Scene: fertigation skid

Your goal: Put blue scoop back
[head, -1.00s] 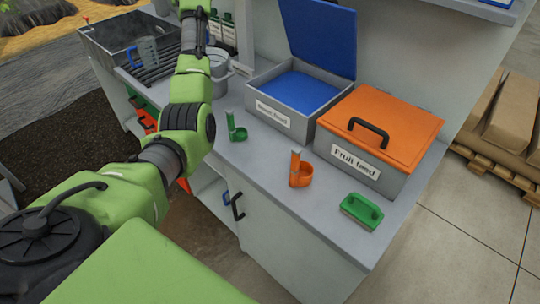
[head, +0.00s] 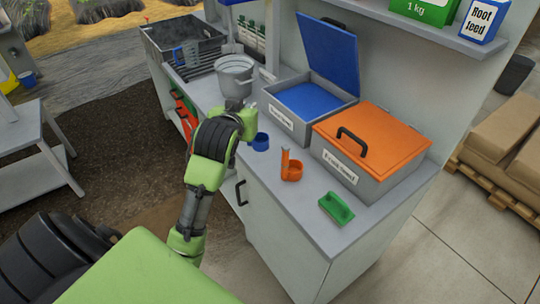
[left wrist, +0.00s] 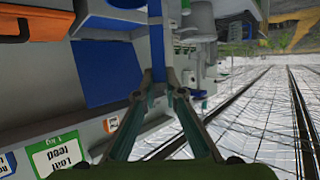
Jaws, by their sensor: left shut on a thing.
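The blue scoop's round cup (head: 261,141) shows at the counter, just right of my left gripper (head: 247,122). I cannot tell whether the cup touches the counter. In the left wrist view, the left gripper (left wrist: 156,90) is shut on the scoop, with a narrow blue part (left wrist: 158,60) at its fingertips. The gripper and forearm hide most of the scoop in the head view. The grey bin (head: 283,122) behind it has its blue lid (head: 328,50) raised and blue inside. My right gripper is not in view.
An orange scoop (head: 291,168) stands to the right, before the orange-lidded Fruit feed bin (head: 349,170). A green handled object (head: 336,208) lies near the counter's front edge. A grey pot (head: 236,78) and dark crate (head: 184,45) stand further left.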

